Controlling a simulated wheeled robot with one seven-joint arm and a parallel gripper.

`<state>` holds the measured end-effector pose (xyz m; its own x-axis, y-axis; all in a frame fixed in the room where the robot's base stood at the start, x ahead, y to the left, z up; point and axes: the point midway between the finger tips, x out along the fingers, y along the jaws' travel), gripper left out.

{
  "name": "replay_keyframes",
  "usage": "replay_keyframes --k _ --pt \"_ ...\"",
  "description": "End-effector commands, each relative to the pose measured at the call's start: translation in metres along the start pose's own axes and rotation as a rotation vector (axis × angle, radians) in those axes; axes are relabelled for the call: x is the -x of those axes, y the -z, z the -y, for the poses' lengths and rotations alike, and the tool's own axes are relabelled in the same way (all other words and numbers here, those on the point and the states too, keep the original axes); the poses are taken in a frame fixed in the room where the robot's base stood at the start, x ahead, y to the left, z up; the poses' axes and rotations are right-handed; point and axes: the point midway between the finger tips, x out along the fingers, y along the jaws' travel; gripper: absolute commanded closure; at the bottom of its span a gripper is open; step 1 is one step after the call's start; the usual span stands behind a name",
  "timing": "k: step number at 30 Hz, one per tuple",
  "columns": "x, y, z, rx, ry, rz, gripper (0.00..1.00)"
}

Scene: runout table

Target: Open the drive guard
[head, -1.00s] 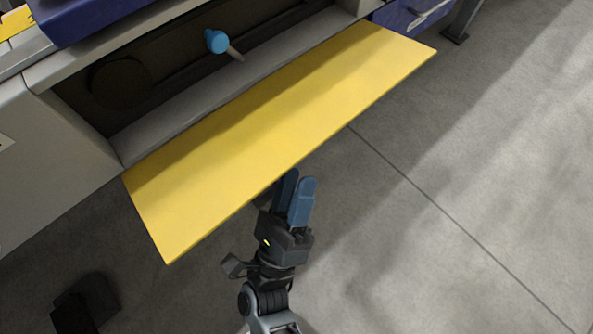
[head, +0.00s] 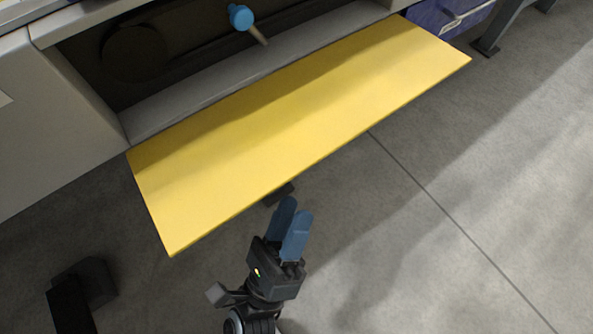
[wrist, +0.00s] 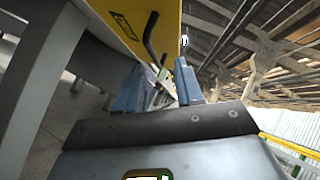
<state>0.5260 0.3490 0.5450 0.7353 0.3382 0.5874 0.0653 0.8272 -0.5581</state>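The drive guard (head: 300,110) is a long yellow panel. It is swung down and out from the machine front, with the recess behind it exposed. Its yellow face also shows at the top of the wrist view (wrist: 166,22), with a dark bent handle (wrist: 149,38) on it. In the head view a small dark piece (head: 279,194) shows at the panel's outer edge; I cannot tell if it is the handle. My gripper (head: 290,218) is just outside that edge, apart from the panel. Its blue fingers are parted, with nothing seen held between them.
Inside the recess (head: 180,100) is a blue-knobbed lever (head: 241,17) and a dark round part (head: 133,53). A blue unit with a handle (head: 450,15) and a grey leg (head: 500,35) stand at upper right. The floor (head: 430,250) at right is clear.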

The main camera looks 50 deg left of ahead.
Motion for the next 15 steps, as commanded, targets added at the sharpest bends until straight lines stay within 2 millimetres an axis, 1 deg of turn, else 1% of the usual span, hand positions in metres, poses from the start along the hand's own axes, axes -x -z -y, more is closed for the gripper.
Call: replay_keyframes --k 1,7,15 --pt "0.005 0.002 -0.002 0.0 0.0 0.0 0.64" --pt "0.017 0.001 -0.003 0.001 -0.002 -0.001 0.64" --pt "0.021 0.0 -0.003 0.001 -0.001 -0.001 0.64"
